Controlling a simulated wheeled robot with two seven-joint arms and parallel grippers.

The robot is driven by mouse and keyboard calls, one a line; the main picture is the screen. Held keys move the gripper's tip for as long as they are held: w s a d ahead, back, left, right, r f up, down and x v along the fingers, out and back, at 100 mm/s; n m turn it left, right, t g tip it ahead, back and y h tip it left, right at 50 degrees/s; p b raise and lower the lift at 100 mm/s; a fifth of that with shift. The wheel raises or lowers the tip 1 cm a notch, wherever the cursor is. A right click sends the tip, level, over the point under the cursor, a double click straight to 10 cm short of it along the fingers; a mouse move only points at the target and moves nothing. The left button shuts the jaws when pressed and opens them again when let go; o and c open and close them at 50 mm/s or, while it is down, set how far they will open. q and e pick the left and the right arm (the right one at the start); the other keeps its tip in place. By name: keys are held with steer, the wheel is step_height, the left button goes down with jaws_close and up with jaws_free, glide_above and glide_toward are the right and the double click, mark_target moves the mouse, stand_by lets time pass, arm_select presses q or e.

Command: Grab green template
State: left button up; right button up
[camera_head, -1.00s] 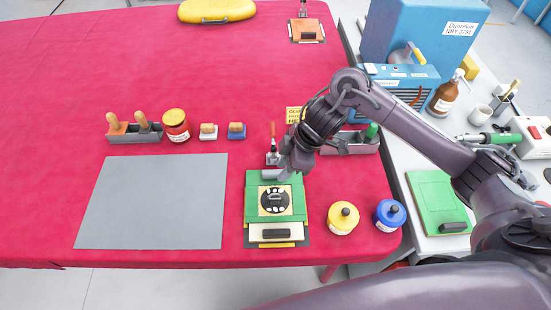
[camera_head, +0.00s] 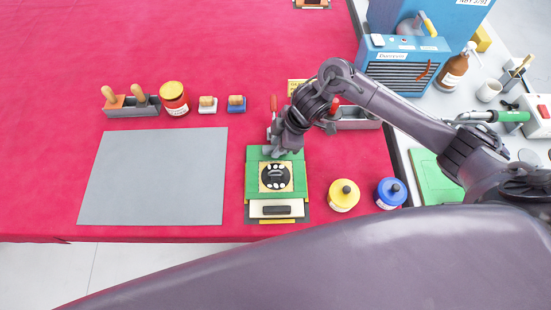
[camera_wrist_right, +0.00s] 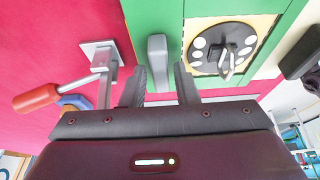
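The green template (camera_head: 251,185) lies on the red table below my right arm, with a black disc with white spots (camera_head: 276,177) at its middle. My right gripper (camera_head: 277,148) is at its far edge. In the right wrist view, the green template (camera_wrist_right: 145,14) is at the top. There the two fingers of my right gripper (camera_wrist_right: 163,84) are apart, with a grey bar (camera_wrist_right: 157,60) at the template's edge lying between or just beyond them. Contact cannot be told. My left gripper is not in view.
A red-handled clamp (camera_wrist_right: 36,98) is close beside the right gripper. Yellow (camera_head: 343,196) and blue (camera_head: 390,193) pots stand right of the template. A grey mat (camera_head: 155,180) lies left. Another green board (camera_head: 433,178) is on the side table, partly behind my arm.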

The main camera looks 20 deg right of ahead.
steer(key=shift+a+f, duration=0.1)
steer(key=shift+f, duration=0.1)
jaws_close()
steer(key=shift+r, duration=0.15)
